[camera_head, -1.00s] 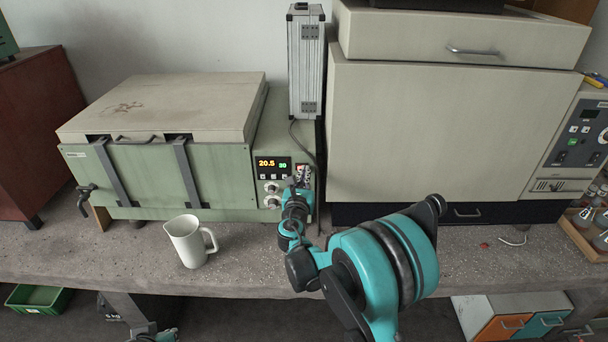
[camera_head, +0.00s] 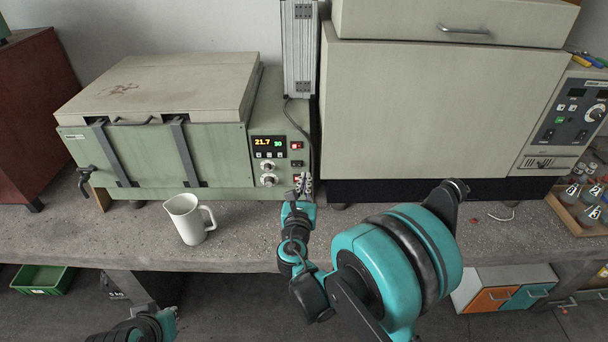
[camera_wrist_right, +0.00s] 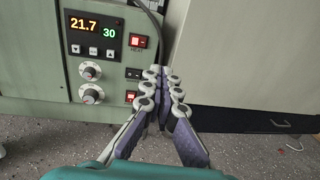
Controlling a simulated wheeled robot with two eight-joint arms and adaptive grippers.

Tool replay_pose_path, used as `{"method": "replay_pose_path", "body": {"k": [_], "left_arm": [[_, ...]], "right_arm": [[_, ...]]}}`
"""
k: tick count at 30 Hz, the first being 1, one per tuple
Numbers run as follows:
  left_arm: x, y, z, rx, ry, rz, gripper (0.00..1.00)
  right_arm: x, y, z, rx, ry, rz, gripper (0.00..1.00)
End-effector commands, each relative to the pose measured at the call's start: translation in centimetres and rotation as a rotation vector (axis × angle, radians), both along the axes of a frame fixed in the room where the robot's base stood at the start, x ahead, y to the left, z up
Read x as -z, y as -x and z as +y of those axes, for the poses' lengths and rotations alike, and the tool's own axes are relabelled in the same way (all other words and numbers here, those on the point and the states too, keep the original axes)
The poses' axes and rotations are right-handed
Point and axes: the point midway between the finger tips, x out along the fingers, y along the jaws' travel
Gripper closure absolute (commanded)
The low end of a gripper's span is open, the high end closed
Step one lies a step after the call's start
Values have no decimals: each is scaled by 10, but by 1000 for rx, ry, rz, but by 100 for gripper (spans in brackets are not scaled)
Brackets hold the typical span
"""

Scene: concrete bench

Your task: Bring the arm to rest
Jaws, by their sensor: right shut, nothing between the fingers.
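My right gripper (camera_head: 304,184) is shut and empty, just in front of the lower control panel of the green water bath (camera_head: 155,160). In the right wrist view its fingertips (camera_wrist_right: 163,87) are together, beside the panel's lower right part. The panel's display (camera_head: 268,142) reads 21.7 and 30. A red switch marked HEAT (camera_wrist_right: 138,41) looks lit, and another red switch below it is partly hidden by the fingers.
A white jug (camera_head: 187,220) stands on the concrete bench (camera_head: 236,248), left of my right arm. A large beige oven (camera_head: 440,110) stands to the right. A tray of bottles (camera_head: 567,212) is at the far right. Bare bench lies around the jug.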

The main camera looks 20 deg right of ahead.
Motion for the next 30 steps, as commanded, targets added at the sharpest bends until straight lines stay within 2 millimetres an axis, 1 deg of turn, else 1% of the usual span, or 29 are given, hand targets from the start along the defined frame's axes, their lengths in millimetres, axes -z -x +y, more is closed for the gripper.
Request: {"method": "replay_pose_path", "body": {"k": [12, 14, 16, 17, 20, 21, 23, 24, 26, 27, 29, 30], "left_arm": [[0, 0, 0, 0, 0, 0, 100], [0, 0, 0, 0, 0, 0, 100], [0, 0, 0, 0, 0, 0, 100], [0, 0, 0, 0, 0, 0, 100], [0, 0, 0, 0, 0, 0, 100], [0, 0, 0, 0, 0, 0, 100], [0, 0, 0, 0, 0, 0, 100], [0, 0, 0, 0, 0, 0, 100], [0, 0, 0, 0, 0, 0, 100], [0, 0, 0, 0, 0, 0, 100], [0, 0, 0, 0, 0, 0, 100], [0, 0, 0, 0, 0, 0, 100]], "right_arm": [[0, 0, 0, 1, -3, 0, 100], [-1, 2, -3, 6, -28, -2, 100], [-3, 6, -9, 23, -112, -10, 100], [-4, 10, -14, 36, -169, -16, 100], [-5, 28, -32, 104, -449, -48, 100], [-5, 39, -40, 143, -591, -66, 100], [-2, 57, -49, 214, -815, -99, 100], [0, 70, -54, 266, -963, -123, 100], [5, 91, -58, 351, -1182, -161, 100], [9, 106, -59, 414, -1324, -190, 100], [15, 129, -57, 514, -1534, -233, 100], [20, 144, -54, 586, -1671, -263, 100]]}}
